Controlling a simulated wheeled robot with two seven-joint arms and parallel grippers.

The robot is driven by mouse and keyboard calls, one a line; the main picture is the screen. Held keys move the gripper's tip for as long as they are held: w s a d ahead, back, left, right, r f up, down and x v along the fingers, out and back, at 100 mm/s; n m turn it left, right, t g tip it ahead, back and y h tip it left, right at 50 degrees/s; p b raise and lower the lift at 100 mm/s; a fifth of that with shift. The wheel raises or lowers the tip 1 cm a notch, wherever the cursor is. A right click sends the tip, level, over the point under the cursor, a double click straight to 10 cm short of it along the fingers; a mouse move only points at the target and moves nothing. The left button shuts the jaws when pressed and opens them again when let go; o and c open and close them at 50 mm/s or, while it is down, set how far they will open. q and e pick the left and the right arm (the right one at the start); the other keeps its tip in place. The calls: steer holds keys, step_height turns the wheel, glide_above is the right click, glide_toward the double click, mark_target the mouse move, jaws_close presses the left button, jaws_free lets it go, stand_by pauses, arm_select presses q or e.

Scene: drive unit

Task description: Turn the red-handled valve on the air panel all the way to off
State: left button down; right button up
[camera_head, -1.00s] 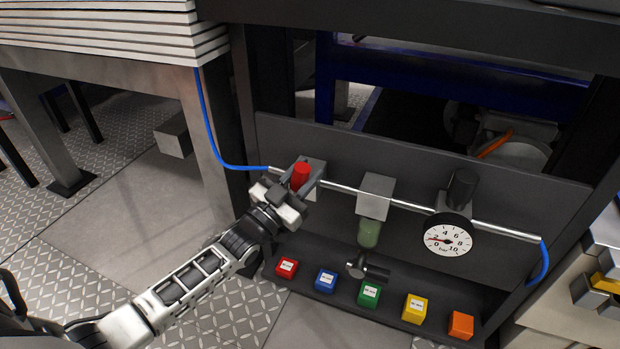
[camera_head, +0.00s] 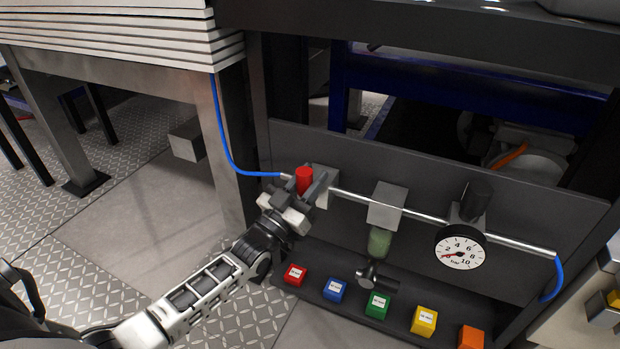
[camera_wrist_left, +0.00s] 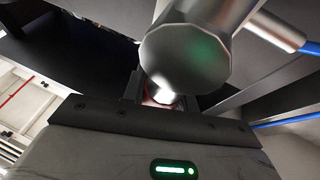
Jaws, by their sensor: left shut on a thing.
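The air panel (camera_head: 345,157) is a dark grey upright plate with a metal pipe along it. The red valve handle (camera_head: 303,179) sits at the left end of the pipe, by a grey valve block (camera_head: 326,182). My left gripper (camera_head: 308,190) is shut on the red handle, reaching it from below left. The fingers hide the lower part of the handle. In the left wrist view a round metal body (camera_wrist_left: 188,58) fills the space before the jaws (camera_wrist_left: 160,92), with a sliver of red between them. My right gripper is in no view.
A gauge (camera_head: 460,253) with a white dial and a green-bowled filter (camera_head: 379,241) hang from the pipe to the right. Several coloured blocks (camera_head: 335,289) line the ledge below. A blue hose (camera_head: 222,130) joins the pipe's left end.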

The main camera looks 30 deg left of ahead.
arm_select(q)
steer(key=c, duration=1.1)
jaws_free()
steer(key=shift+f, duration=0.1)
steer(key=p+v, duration=0.1)
steer(key=v, duration=1.5)
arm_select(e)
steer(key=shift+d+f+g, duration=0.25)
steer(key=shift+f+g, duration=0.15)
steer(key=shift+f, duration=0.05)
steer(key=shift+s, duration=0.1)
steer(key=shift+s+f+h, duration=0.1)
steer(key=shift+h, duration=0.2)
